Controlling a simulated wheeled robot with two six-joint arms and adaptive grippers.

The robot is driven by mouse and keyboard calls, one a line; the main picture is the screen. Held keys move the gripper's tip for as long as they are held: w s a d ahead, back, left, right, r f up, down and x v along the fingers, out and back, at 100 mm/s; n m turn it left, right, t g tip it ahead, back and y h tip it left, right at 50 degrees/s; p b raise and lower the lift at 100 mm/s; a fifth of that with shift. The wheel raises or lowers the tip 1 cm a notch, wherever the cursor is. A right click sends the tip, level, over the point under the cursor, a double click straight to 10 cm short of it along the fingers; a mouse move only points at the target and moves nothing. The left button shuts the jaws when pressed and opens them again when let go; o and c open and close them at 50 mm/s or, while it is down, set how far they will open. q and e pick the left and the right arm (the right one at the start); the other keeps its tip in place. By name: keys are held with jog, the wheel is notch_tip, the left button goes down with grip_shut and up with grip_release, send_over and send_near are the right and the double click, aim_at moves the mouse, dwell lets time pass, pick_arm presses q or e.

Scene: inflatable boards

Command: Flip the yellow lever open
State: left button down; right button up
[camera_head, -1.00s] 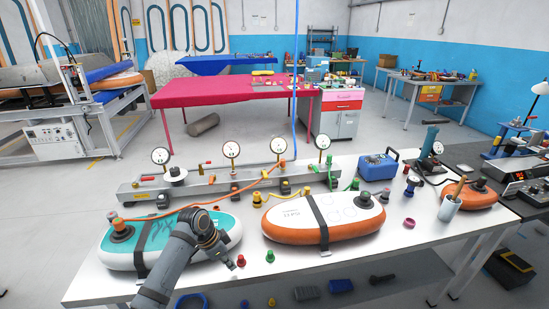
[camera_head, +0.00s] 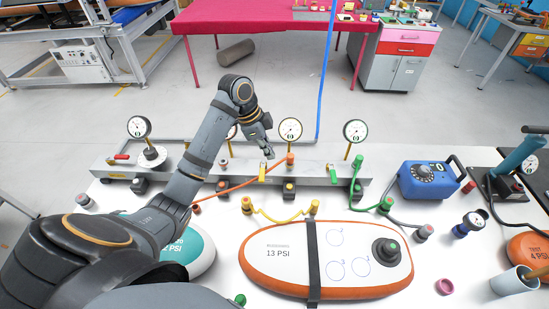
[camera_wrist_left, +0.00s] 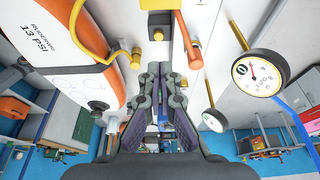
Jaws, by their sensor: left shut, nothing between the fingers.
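In the left wrist view the shut fingers (camera_wrist_left: 160,70) point toward the manifold. A yellow piece at the top (camera_wrist_left: 165,18) looks like the lever, ahead of the fingertips. My right gripper is not in view.
Pressure gauges (camera_head: 290,129) stand along the manifold. A red lever (camera_head: 122,157) and a green lever (camera_head: 333,175) are on it too. An orange-edged board (camera_head: 280,272), yellow hose (camera_head: 280,219) and blue box (camera_head: 428,182) lie around it.

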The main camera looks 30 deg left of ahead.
aim_at(262, 170)
pick_arm(q)
notch_tip(262, 170, down, 10)
jog(key=p, duration=0.4)
jog(key=shift+s+a+r, duration=0.2)
jog(key=shift+a, duration=0.2)
jog(key=shift+w, duration=0.1)
